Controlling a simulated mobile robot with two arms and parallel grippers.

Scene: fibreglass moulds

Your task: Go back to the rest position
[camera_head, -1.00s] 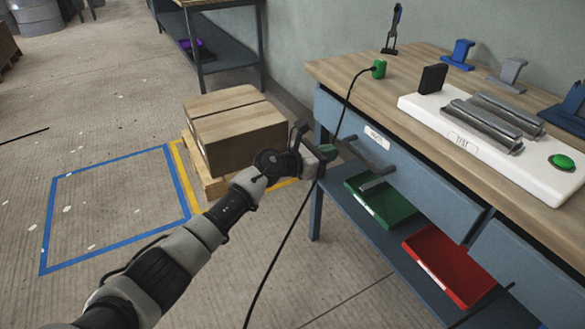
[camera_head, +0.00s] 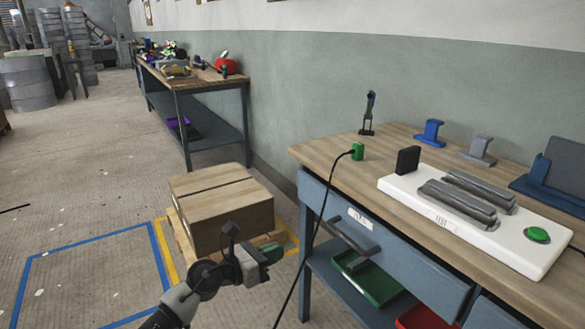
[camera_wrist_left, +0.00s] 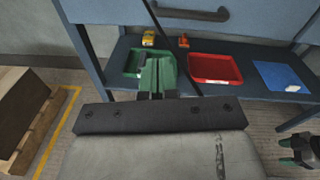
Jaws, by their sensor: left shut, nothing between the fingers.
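My left gripper (camera_head: 272,253) has green fingertips, which are shut with nothing between them. In the head view it is in front of the cardboard box, left of the workbench and below its top. In the left wrist view the left gripper (camera_wrist_left: 157,76) is in front of the bench's lower shelf, over the edge of the green bin. Another green-tipped gripper, my right one (camera_wrist_left: 297,152), shows at the lower right edge of the left wrist view, its tips apart. The right gripper is not in the head view.
The workbench (camera_head: 320,152) stands at right, with a drawer handle (camera_head: 353,236) jutting out. A black cable (camera_head: 318,225) hangs beside it. A cardboard box (camera_head: 222,205) sits on a pallet at left. Green (camera_wrist_left: 128,62) and red (camera_wrist_left: 215,69) bins are on the shelf. Floor at left is clear.

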